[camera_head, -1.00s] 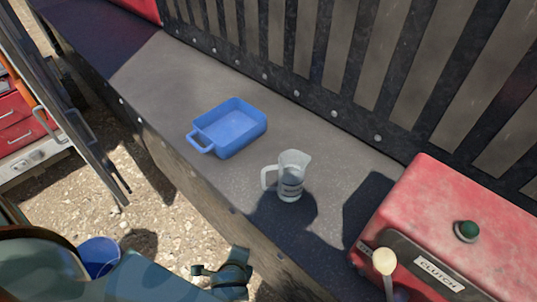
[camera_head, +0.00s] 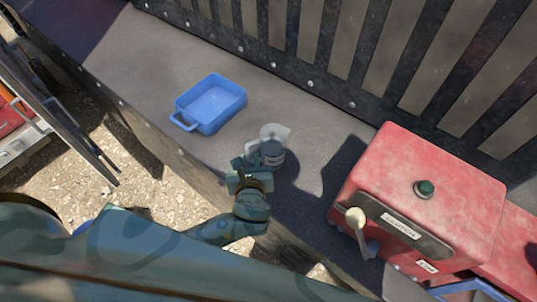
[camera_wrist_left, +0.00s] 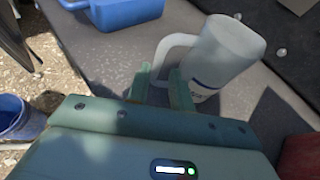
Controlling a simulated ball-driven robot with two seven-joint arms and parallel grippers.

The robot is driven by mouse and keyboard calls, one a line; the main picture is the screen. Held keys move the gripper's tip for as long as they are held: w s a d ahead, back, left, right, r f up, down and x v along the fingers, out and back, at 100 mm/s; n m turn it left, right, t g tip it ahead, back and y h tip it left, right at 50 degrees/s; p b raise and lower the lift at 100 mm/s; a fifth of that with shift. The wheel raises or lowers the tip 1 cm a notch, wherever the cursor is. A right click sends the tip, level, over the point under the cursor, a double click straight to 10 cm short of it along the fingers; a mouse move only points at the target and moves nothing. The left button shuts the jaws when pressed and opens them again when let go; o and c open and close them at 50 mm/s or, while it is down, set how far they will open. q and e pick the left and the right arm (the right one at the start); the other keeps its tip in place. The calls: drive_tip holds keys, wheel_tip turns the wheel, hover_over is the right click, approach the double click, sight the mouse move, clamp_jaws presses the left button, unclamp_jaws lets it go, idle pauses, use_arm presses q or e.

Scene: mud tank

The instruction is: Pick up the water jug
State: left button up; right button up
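My left gripper (camera_head: 250,163) is at the handle side of the jug. In the left wrist view, the fingers of my left gripper (camera_wrist_left: 160,82) are apart, with the handle's lower part between or just beyond them. I cannot tell whether they touch it. My right gripper is out of view.
A blue tray (camera_head: 184,121) with a handle sits on the ledge (camera_head: 150,70) left of the jug. A red machine box (camera_head: 450,165) with a green button and a lever stands to the right. A barred wall rises behind. A blue bucket (camera_wrist_left: 18,118) is on the ground.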

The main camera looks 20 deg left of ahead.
sight(247, 153)
use_arm(q)
drive_tip(key=b+x, duration=0.4)
drive_tip(key=x, duration=0.1)
drive_tip(key=shift+w+a, duration=0.15)
drive_tip(key=shift+a, duration=0.1)
drive_tip(key=shift+w, duration=0.2)
drive_tip(key=shift+s+r, duration=0.1)
drive_tip(key=shift+r, duration=0.1)
clamp_jaws()
drive_tip(key=shift+r, duration=0.1)
